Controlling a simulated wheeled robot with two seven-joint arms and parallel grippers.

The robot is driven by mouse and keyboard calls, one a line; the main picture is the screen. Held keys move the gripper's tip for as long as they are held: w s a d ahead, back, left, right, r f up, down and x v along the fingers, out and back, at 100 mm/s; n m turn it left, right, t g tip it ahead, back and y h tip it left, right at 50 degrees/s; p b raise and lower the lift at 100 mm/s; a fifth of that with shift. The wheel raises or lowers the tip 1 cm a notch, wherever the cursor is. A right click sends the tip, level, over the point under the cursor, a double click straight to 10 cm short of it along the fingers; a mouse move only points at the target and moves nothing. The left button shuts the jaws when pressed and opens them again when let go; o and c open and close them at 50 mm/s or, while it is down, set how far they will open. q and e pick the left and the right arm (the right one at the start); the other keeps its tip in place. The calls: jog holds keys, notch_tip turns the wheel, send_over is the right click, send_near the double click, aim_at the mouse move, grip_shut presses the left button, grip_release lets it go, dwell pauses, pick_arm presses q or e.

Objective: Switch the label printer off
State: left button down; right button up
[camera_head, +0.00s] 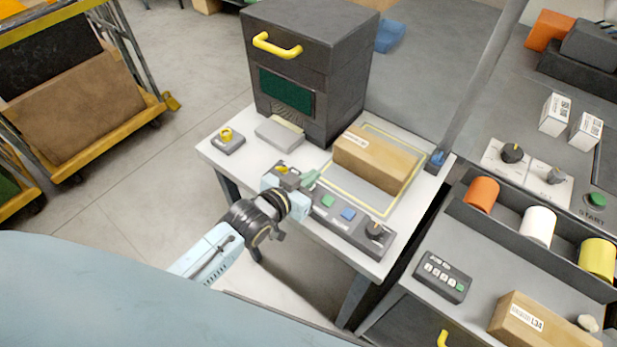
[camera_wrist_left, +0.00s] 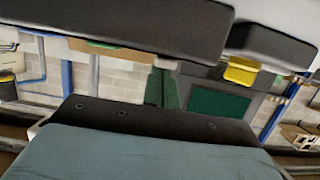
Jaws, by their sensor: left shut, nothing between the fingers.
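A dark grey machine (camera_head: 312,75) with a yellow handle and a dark green window stands at the back of a white table. No readable label marks it as the label printer. A long grey control panel (camera_head: 335,222) lies along the table's front edge, with a yellow control (camera_head: 281,170), a green button (camera_head: 328,201), a blue button (camera_head: 348,214) and a black knob (camera_head: 375,229). My left gripper (camera_head: 309,179) is shut and empty over the panel's left part; contact is unclear. My right gripper is not in view.
A cardboard box (camera_head: 374,161) lies on a yellow-outlined area of the table. A small grey box with a yellow knob (camera_head: 227,141) stands at the left corner. A bench with colored rolls (camera_head: 537,226) is on the right. A cart (camera_head: 75,120) stands left.

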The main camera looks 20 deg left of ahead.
pick_arm(q)
jog(key=r+p, duration=0.2)
jog(key=p, duration=0.1)
jog(key=r+p, duration=0.1)
jog(key=r, duration=0.1)
jog(key=shift+w+d, duration=0.1)
jog(key=shift+w, duration=0.15)
jog(key=shift+s+r+p, duration=0.25)
jog(key=shift+r+p, duration=0.05)
jog(key=shift+p, duration=0.15)
jog(key=v, duration=0.9)
jog(key=shift+r, duration=0.25)
